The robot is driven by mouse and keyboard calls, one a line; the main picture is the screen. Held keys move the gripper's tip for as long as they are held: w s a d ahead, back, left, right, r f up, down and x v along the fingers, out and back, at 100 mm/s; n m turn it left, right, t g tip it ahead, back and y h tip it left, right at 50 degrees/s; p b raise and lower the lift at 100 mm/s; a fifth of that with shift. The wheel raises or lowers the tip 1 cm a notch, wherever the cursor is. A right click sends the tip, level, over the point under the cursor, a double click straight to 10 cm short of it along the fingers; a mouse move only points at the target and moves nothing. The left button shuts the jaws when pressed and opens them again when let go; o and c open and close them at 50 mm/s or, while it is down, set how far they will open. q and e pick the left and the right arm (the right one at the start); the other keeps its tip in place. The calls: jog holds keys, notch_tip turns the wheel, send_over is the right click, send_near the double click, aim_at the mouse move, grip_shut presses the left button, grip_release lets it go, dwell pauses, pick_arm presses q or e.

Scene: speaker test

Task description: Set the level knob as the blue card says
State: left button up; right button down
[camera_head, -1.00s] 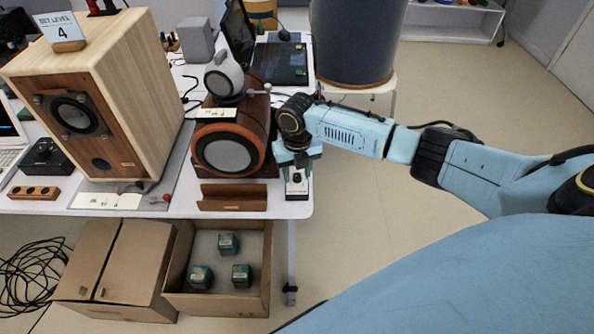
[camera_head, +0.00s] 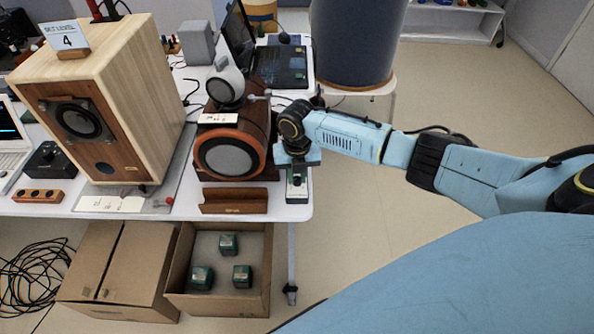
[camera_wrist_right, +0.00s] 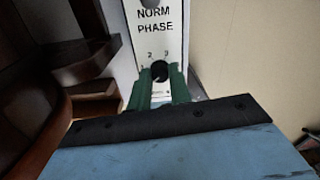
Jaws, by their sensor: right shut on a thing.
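The pale blue card (camera_head: 66,37) stands on the big wooden speaker at the left and reads "SET LEVEL 4". My right gripper (camera_head: 297,166) is at a small box (camera_head: 296,190) with a light front panel at the table's right edge. In the right wrist view, the panel (camera_wrist_right: 155,35) reads "NORM PHASE", with the digits 2 and 3 above a dark level knob (camera_wrist_right: 160,70). The green fingers of my right gripper (camera_wrist_right: 160,78) are shut on this knob from both sides. I cannot make out the knob's pointer. My left gripper is not in view.
A wooden speaker (camera_head: 150,90) and a dark round-fronted speaker (camera_head: 262,125) stand left of the box. A wooden tray (camera_head: 234,208) lies near the table's front edge. An open carton (camera_head: 218,292) with green blocks is below. The floor at right is clear.

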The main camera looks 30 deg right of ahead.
jog(key=m+p, duration=0.3)
jog(key=m, duration=0.1)
jog(key=shift+r+m, duration=0.15)
jog(key=shift+m, duration=0.15)
jog(key=m+p, duration=0.2)
jog(key=m, duration=0.2)
jog(key=shift+m+p, duration=0.3)
jog(key=shift+p, duration=0.1)
jog(key=m+p, duration=0.2)
jog(key=m, duration=0.2)
jog(key=shift+m, duration=0.3)
jog(key=m+p, duration=0.2)
jog(key=m, duration=0.3)
jog(key=m+p, duration=0.1)
jog(key=m, duration=0.4)
jog(key=shift+m+p, duration=0.3)
jog(key=shift+m, duration=0.1)
jog(key=m+p, duration=0.1)
jog(key=m, duration=1)
jog(key=shift+p, duration=0.35)
jog(key=m, duration=0.5)
jog(key=shift+m, duration=0.3)
